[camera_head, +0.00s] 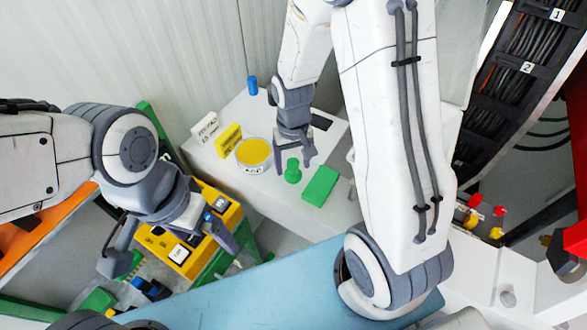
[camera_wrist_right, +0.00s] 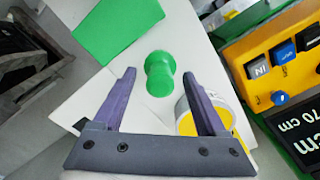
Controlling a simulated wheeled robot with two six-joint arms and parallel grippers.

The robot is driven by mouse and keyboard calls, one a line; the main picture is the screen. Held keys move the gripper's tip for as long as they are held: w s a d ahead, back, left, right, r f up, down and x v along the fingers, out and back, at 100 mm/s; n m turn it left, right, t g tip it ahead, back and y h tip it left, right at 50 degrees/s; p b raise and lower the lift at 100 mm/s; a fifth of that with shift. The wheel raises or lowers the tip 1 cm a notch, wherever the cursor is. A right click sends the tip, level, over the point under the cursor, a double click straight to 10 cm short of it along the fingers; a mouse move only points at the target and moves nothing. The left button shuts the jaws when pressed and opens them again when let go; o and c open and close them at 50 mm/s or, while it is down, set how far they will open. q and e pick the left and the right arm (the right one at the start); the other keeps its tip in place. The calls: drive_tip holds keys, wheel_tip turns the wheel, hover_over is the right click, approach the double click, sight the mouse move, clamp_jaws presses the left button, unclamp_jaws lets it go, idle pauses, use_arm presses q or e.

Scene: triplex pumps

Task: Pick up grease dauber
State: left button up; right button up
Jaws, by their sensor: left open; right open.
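A small green knob-shaped piece, which looks like the grease dauber (camera_head: 293,171), stands on the white surface beside a tub of yellow grease (camera_head: 253,154). In the right wrist view the dauber (camera_wrist_right: 159,74) lies between and just beyond the fingertips of my right gripper (camera_wrist_right: 159,76). My right gripper (camera_head: 295,160) is open and empty, close above the dauber; whether it touches cannot be told. The tub's edge shows behind one finger in the wrist view (camera_wrist_right: 212,122). My left gripper (camera_head: 170,252) is open and empty above a yellow panel at the left.
A flat green block (camera_head: 320,187) lies close to the dauber. A yellow tag (camera_head: 229,140), a white tag (camera_head: 206,127) and a blue cylinder (camera_head: 252,85) stand near the tub. A yellow control box (camera_head: 178,258) with buttons is at left, beside the white surface (camera_head: 258,187).

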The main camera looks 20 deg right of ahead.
sight(293, 161)
clamp_jaws()
drive_tip(key=shift+w+r, duration=0.1)
drive_tip(key=shift+r, duration=0.45)
wheel_tip(293, 161, up, 9)
drive_tip(key=shift+b, duration=0.85)
